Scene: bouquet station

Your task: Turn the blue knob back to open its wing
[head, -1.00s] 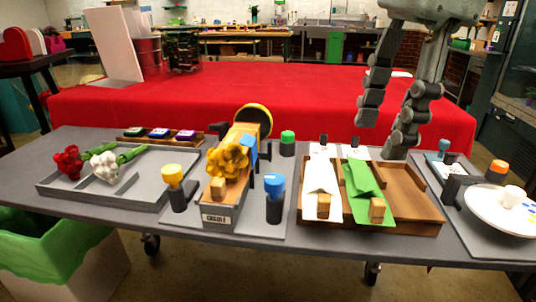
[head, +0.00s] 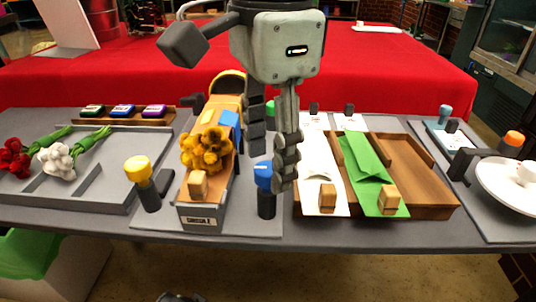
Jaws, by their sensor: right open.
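The blue knob (head: 264,176) sits on a dark post at the right of the cradle (head: 201,216). My right gripper (head: 268,172) points down right over it, jaws open. One finger is behind and above the knob, the other along its right side and partly in front of it. I cannot tell whether they touch it. A blue wing (head: 229,127) lies against the right side of the bouquet wrap in the cradle, beside yellow flowers (head: 206,150). My left gripper is not clearly in view.
A yellow knob (head: 138,169) stands left of the cradle. A wooden tray (head: 435,211) with white and green sheets lies close on the right. A grey tray (head: 104,198) with red and white flowers is on the left. A white plate (head: 500,188) is far right.

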